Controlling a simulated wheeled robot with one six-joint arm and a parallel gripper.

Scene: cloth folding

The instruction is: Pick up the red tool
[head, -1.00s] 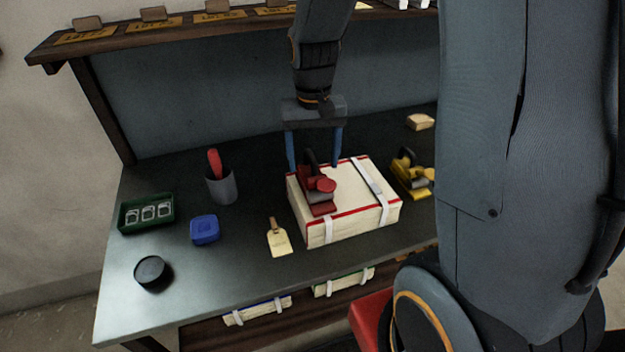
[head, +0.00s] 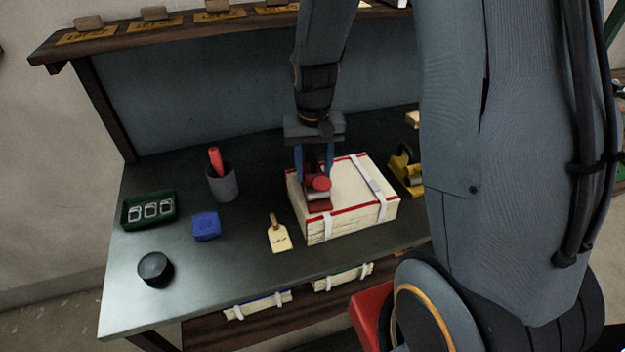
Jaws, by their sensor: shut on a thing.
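The red tool (head: 319,184) has a red body and a silvery part. It sits on the left part of a cream folded cloth bundle (head: 350,197) with red edging and pale straps. My gripper (head: 315,172) comes down from above, its two blue fingers shut on the red tool, one on each side. The fingers hide part of the tool's back. The tool appears to be still resting on the bundle.
A yellow tool (head: 407,172) stands right of the bundle. A tan tag (head: 278,234), blue box (head: 206,226), grey cup (head: 222,182) with a red-handled item, green tray (head: 148,210) and black round tin (head: 155,268) lie leftward. A shelf (head: 120,40) runs behind.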

